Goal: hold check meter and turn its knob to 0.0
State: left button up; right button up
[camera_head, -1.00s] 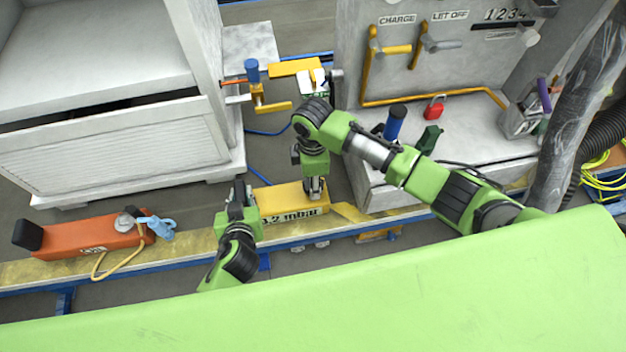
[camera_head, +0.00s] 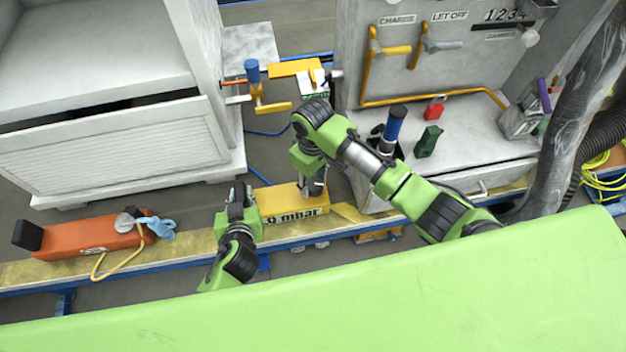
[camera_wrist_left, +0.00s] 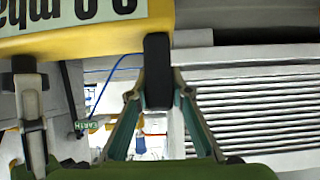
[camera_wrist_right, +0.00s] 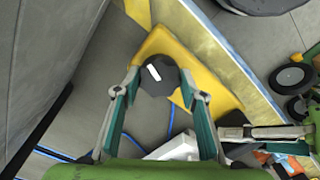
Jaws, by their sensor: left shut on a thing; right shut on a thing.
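The check meter is a yellow box (camera_head: 285,198) on the ledge, its front label ending in "0 mbar" in the head view. The left wrist view shows the meter (camera_wrist_left: 90,42) upside down, its display reading 0.0 mbar. My left gripper (camera_head: 240,212) is shut on the meter's left end; its fingertips also show in the left wrist view (camera_wrist_left: 157,62). My right gripper (camera_head: 314,188) reaches down from above and is shut on the knob. In the right wrist view, the knob (camera_wrist_right: 159,77) is dark and round with a white mark, between the fingertips.
An orange device (camera_head: 85,236) with a blue clamp (camera_head: 160,227) lies left on the ledge. A white cabinet (camera_head: 120,145) stands behind it. A grey charging panel (camera_head: 450,75) is at the back right, with a red padlock (camera_head: 435,107) and a blue-handled tool (camera_head: 395,125) below.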

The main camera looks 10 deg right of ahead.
aim_at(313, 183)
jog(key=shift+m, duration=0.8)
jog(key=o, duration=1.1)
jog(key=shift+r, duration=0.1)
notch_tip(313, 183, up, 12)
pick_arm(q)
jog(key=o, duration=1.1)
jog(key=shift+c, duration=0.2)
